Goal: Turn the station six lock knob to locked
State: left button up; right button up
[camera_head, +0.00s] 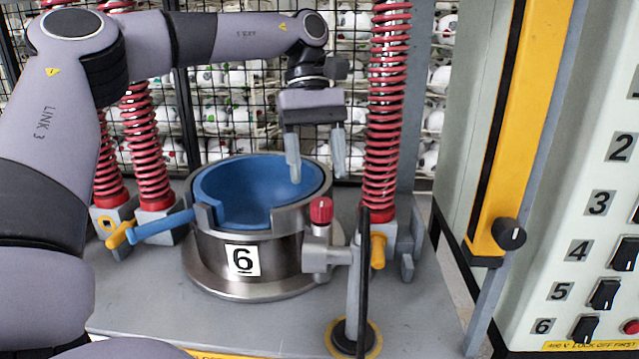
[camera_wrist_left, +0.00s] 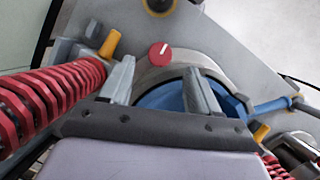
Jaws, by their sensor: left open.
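The station six lock knob is a small red knob (camera_head: 321,210) on a grey bracket at the right side of the round steel mould (camera_head: 215,255) marked 6. In the left wrist view the red knob (camera_wrist_left: 161,52) shows a white pointer line, tilted slightly right of straight up in that picture. My left gripper (camera_head: 316,172) is open and empty, pointing down above the blue-lined cup, behind and above the knob. In the left wrist view its fingers (camera_wrist_left: 160,82) straddle the knob's direction, apart from it. My right gripper is not in view.
Red springs (camera_head: 387,110) on posts stand right and left of the mould. A grey upright lever (camera_head: 354,290) stands front right of the knob. A yellow post with a black knob (camera_head: 509,234) and a numbered switch panel (camera_head: 590,220) are at right. Blue handle (camera_head: 160,225) at left.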

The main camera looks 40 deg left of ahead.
pick_arm(q)
jog(key=shift+v, duration=1.05)
